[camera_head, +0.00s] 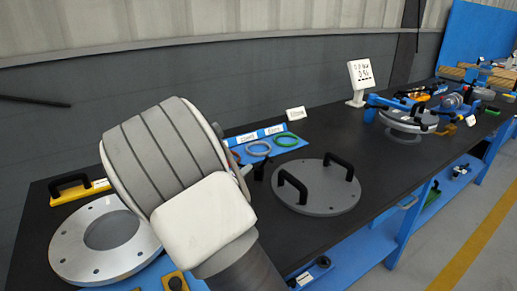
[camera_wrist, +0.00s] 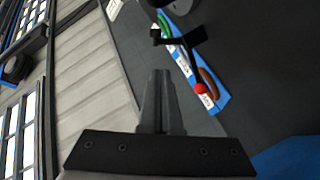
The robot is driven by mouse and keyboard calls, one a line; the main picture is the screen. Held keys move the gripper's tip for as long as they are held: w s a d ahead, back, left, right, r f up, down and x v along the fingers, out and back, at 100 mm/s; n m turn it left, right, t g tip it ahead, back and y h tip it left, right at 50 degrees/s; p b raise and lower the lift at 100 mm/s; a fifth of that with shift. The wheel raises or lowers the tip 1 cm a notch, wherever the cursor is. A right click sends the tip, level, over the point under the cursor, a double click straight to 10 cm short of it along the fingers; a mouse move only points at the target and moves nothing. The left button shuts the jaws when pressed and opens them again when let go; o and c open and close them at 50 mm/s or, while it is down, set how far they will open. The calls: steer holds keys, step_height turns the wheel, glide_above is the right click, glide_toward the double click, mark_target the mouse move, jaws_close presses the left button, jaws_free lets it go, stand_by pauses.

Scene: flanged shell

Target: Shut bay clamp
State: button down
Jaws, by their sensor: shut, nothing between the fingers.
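In the wrist view, my gripper (camera_wrist: 161,76) is shut and empty, its fingers together. A black clamp-like lever (camera_wrist: 188,42) with a red ball end (camera_wrist: 200,89) stands just beyond the fingertips, to their right, apart from them in the picture. I take it for the bay clamp, though I cannot tell for sure or read its position. In the head view, a small black upright piece (camera_head: 258,171) shows beside my wrist, which hides most of that area and my fingers. A grey round cover plate (camera_head: 316,190) with two black handles lies to the right of it.
A pale flanged ring (camera_head: 75,247) lies at the left of the black bench. A blue mat (camera_head: 300,142) with coloured rings and labels lies behind the wrist. A blue fixture (camera_head: 376,103) with a round part stands farther right. A white sign (camera_head: 361,76) stands near the wall.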

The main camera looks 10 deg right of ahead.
steer(key=shift+w+d+r+h, duration=0.2)
steer(key=shift+w+h, duration=0.15)
steer(key=shift+h, duration=0.05)
steer(key=b+x, duration=0.2)
steer(key=x, duration=0.8)
steer(key=shift+b, duration=0.35)
